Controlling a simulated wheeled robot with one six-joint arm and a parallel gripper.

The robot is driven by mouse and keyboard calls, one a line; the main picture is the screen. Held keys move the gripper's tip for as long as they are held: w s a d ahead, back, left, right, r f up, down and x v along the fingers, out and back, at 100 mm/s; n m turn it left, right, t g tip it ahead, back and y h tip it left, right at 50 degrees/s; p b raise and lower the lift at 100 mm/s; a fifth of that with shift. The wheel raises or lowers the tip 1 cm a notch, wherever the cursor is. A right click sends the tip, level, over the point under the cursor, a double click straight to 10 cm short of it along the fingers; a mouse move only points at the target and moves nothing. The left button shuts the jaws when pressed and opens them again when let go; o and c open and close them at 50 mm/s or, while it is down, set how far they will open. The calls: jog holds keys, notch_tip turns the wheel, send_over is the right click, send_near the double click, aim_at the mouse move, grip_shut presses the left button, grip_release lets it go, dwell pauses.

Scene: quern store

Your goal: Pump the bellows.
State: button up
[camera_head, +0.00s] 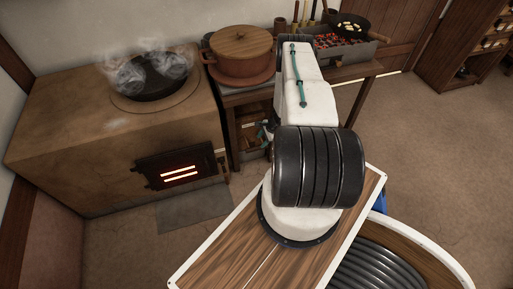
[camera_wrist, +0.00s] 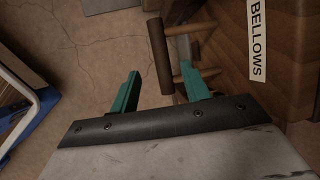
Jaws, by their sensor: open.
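The bellows (camera_wrist: 286,75) shows at the right of the wrist view as brown stepped folds, with a white label reading BELLOWS. A brown round wooden handle (camera_wrist: 157,45) stands out to its left on thin wooden bars. My gripper (camera_wrist: 160,69) is open, its two teal fingers apart. The handle's lower end appears between the fingers; I see no contact, and cannot tell how deep it sits between them. In the head view my arm hides most of the gripper and the bellows under the table.
A stove (camera_head: 60,125) with a glowing firebox (camera_head: 180,172) and steaming black pan (camera_head: 157,85) stands left. A lidded pot (camera_head: 240,55) and a grill with red coals (camera_head: 335,42) stand on the table behind my arm. Floor at right (camera_head: 430,150) is clear.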

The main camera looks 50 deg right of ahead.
aim_at(256, 147)
jog(key=x, duration=0.8)
jog(key=shift+d+f, duration=0.1)
jog(key=shift+d, duration=0.1)
jog(key=shift+s, duration=0.1)
grip_shut()
jog(key=w+d, duration=0.1)
jog(key=w, duration=0.1)
jog(key=w+d, duration=0.1)
jog(key=w, duration=0.1)
jog(key=shift+d, duration=0.2)
grip_release()
